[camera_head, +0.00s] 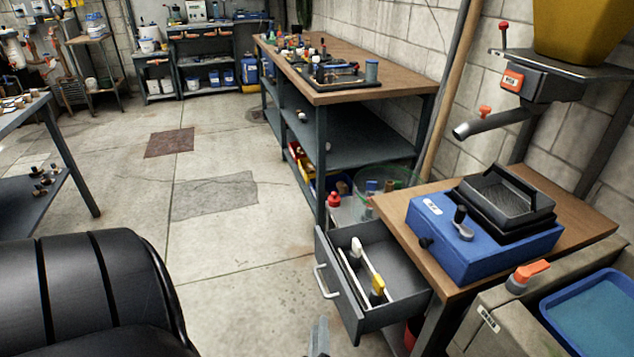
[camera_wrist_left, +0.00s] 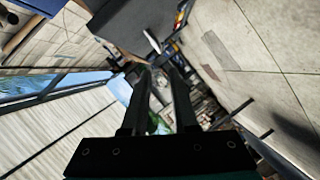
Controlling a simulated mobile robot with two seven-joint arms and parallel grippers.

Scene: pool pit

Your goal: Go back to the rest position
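My left gripper (camera_head: 319,340) shows only as a small grey tip at the bottom edge of the head view, in front of the open drawer and over the floor. In the left wrist view my left gripper (camera_wrist_left: 158,75) has its two dark fingers apart, with a gap between them and nothing held. The wrist view is tilted, with background showing between the fingers. My right gripper is in neither view.
An open grey drawer (camera_head: 393,278) with brushes juts out under a wooden bench (camera_head: 583,217). On that bench stands a blue machine (camera_head: 482,250). A blue tray (camera_head: 590,313) is at lower right. A long workbench (camera_head: 385,62) stands behind. Concrete floor (camera_head: 235,255) is open at centre-left.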

